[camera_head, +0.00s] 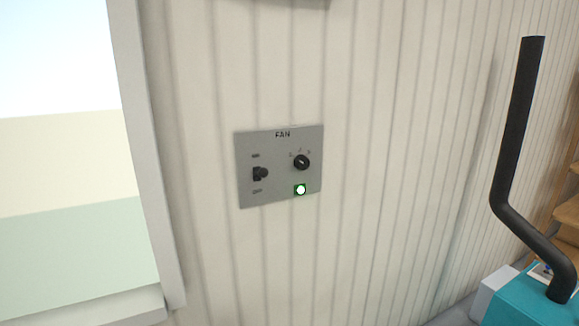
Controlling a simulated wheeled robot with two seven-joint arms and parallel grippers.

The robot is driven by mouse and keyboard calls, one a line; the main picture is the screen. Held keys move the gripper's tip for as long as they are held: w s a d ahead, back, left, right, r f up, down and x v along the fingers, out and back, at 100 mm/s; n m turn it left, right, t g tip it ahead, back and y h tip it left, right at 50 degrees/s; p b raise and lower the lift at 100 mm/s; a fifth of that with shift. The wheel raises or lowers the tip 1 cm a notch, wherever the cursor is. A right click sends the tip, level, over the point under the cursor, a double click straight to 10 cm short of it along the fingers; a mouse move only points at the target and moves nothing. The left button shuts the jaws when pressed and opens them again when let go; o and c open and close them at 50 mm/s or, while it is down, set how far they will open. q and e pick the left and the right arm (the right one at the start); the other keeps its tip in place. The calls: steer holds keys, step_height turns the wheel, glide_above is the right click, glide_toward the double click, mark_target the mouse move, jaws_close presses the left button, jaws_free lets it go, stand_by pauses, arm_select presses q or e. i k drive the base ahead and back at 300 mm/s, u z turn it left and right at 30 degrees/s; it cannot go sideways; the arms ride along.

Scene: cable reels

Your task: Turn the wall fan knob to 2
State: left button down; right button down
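A grey wall panel (280,196) marked "FAN" is fixed to the white ribbed wall. A round black knob (302,162) sits at its upper right, with a light mark on its face and small marks around its top. The marks are too small to read, and which one the knob points at cannot be told. A black toggle switch (260,174) is at the panel's left, between two small labels, the lower reading "OFF". A green light (300,189) is lit below the knob. Neither of my grippers shows.
A white-framed window (150,170) is left of the panel. A bent black pipe (512,150) rises from a teal box (515,300) at the lower right. Wooden shelves (567,212) stand at the right edge. The wall around the panel is clear.

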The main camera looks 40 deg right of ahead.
mark_target(300, 162)
steer(key=z, duration=1.05)
steer(key=k, duration=1.35)
steer(key=z, duration=0.65)
steer(key=i, duration=1.3)
steer(key=z, duration=0.5)
